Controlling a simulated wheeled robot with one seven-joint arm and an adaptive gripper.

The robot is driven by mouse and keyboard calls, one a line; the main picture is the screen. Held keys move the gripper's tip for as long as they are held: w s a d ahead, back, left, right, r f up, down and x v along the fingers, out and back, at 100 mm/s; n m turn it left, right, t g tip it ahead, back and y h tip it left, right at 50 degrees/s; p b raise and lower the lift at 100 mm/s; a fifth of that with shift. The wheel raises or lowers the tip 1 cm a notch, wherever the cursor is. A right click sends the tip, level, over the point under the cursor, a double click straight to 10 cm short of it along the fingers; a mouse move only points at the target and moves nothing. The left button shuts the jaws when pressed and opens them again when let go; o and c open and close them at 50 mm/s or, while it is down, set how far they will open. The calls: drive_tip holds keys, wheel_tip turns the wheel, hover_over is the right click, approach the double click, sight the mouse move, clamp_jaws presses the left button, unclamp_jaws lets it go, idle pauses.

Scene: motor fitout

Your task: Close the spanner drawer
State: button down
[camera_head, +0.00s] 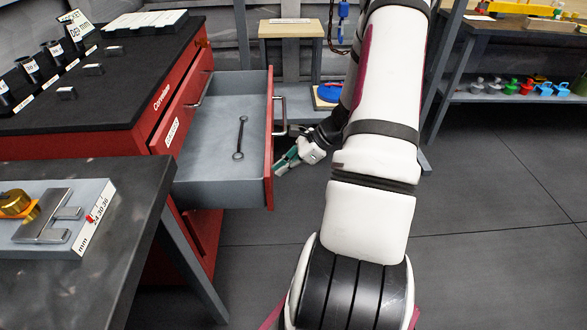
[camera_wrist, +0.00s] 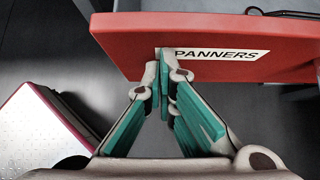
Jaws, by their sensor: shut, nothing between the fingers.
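The spanner drawer (camera_head: 222,181) is pulled out of the red cabinet to the right in the head view. A dark double-ended spanner (camera_head: 240,137) lies on its grey floor. The red drawer front (camera_head: 269,150) has a handle (camera_head: 280,116) on its outer face. In the wrist view the drawer front (camera_wrist: 130,40) carries a white label (camera_wrist: 220,54) reading "PANNERS", its first letter hidden by my fingertips. My gripper (camera_head: 280,170) is shut and empty, just outside the drawer front; it also fills the wrist view (camera_wrist: 166,68). I cannot tell whether the fingertips touch the front.
The red cabinet (camera_head: 178,105) has a black top with several labelled holders. A dark table (camera_head: 125,240) with a grey gauge block stands at the front left. A small wooden-topped stand (camera_head: 291,30) is behind. Open floor (camera_head: 480,230) lies to the right.

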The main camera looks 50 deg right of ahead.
drive_tip(key=w+a+b, duration=0.4)
drive_tip(key=w+a, duration=1.3)
drive_tip(key=w, duration=0.3)
drive_tip(key=shift+w+a, duration=0.25)
drive_tip(key=shift+a, duration=0.05)
drive_tip(key=shift+a+r, duration=0.1)
